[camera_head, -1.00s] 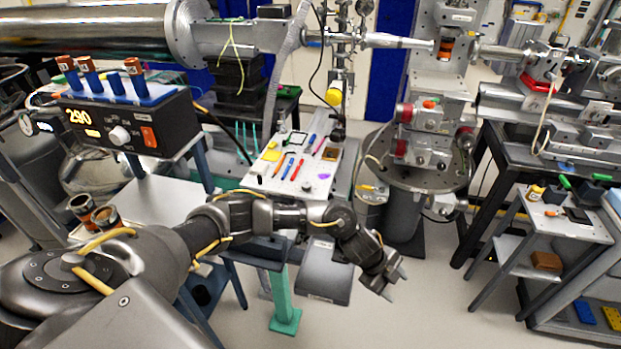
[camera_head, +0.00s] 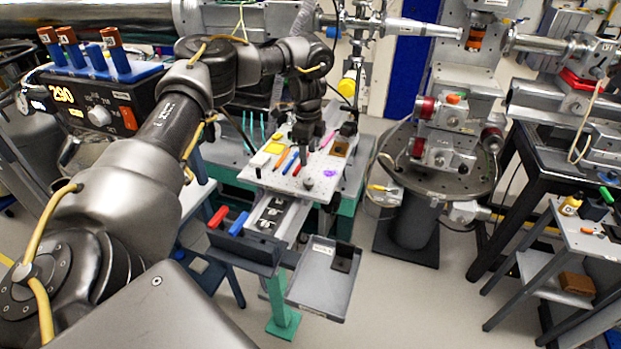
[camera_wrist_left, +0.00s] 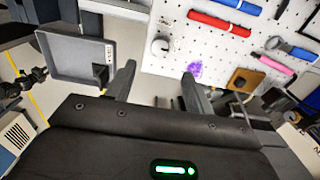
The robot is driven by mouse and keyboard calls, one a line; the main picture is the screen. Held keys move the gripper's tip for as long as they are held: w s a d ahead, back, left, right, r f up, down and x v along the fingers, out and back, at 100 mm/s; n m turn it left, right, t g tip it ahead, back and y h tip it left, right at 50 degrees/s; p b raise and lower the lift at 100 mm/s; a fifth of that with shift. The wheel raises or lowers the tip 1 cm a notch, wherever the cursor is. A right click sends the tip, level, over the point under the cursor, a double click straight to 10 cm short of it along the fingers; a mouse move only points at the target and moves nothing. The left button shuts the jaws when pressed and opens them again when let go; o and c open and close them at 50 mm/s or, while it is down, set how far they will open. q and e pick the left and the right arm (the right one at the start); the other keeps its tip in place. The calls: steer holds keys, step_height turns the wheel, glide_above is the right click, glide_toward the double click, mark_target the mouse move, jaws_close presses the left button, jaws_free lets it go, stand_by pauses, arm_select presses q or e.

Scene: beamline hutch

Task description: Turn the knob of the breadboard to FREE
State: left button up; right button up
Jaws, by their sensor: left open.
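The white perforated breadboard (camera_head: 268,178) lies on a stand in the middle of the head view. Its small round grey knob (camera_head: 308,183) sits near the front edge. My left gripper (camera_head: 304,158) points down over the board, close behind the knob in the head view. In the left wrist view its two fingers (camera_wrist_left: 158,85) are apart with nothing between them. My right gripper is not in view.
Coloured pens (camera_head: 290,162), a yellow pad (camera_head: 274,147), a purple patch (camera_head: 329,173) and a brown block (camera_head: 340,149) are on the board. A grey tray (camera_head: 318,292) juts out in front. A control box with orange-topped parts (camera_head: 100,105) stands left. Open floor lies right of the tray.

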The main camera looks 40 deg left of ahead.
mark_target(308, 181)
arm_select(q)
step_height(308, 181, down, 9)
steer(key=shift+r+p, duration=0.15)
steer(key=shift+p, duration=0.35)
steer(key=shift+f, duration=0.7)
steer(key=shift+c, duration=0.4)
steer(key=c, duration=0.9)
steer(key=shift+r+n+p, duration=0.2)
steer(key=shift+n+p, duration=1.1)
steer(key=shift+p, duration=0.2)
steer(key=n+p, duration=0.9)
steer(key=n, duration=0.1)
steer(key=shift+n+p, duration=0.4)
steer(key=shift+w+f+n+p, duration=0.1)
steer(key=shift+n+p, duration=1.2)
steer(key=shift+n, duration=0.9)
